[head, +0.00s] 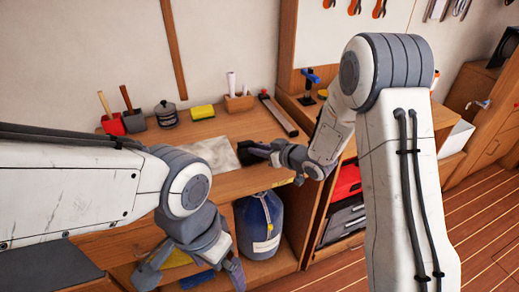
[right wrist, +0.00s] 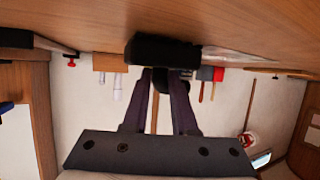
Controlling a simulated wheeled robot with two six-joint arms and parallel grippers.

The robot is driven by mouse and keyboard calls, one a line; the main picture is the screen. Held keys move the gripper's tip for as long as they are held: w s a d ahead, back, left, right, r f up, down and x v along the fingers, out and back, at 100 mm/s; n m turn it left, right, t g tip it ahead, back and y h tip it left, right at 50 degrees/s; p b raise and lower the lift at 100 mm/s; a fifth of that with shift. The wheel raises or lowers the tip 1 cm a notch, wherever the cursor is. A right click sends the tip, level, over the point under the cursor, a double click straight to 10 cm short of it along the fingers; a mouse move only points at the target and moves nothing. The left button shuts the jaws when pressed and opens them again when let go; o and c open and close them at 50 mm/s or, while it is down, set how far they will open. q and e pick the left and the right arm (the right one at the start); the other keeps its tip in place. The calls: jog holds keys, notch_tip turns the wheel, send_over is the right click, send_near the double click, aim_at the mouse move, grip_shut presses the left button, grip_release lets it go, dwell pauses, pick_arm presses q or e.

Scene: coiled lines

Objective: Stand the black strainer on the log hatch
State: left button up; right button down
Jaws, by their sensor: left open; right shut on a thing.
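My right gripper (head: 272,154) is shut on a black, blocky thing (head: 252,153), which I take to be the black strainer. It is above or at the worktop, at the right edge of a pale grey patch. In the right wrist view the black strainer (right wrist: 163,50) is between the fingertips, close to the wood surface; I cannot tell whether it touches. The pale grey flat patch (head: 212,154) on the worktop may be the log hatch; I cannot tell for sure. My left gripper (head: 193,277) is open and empty, low in front of the bench.
On the worktop (head: 262,124) stand a lidded grey pot (head: 166,115), a yellow sponge (head: 203,112), red and dark scoops (head: 113,124), and a wooden holder (head: 239,102). A long bar (head: 278,115) lies at right. A blue bag (head: 260,222) is on the shelf below.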

jog(key=shift+r, duration=0.1)
jog(key=c, duration=0.7)
grip_release()
jog(key=shift+f, duration=0.2)
jog(key=shift+r, duration=0.2)
jog(key=v, duration=1.2)
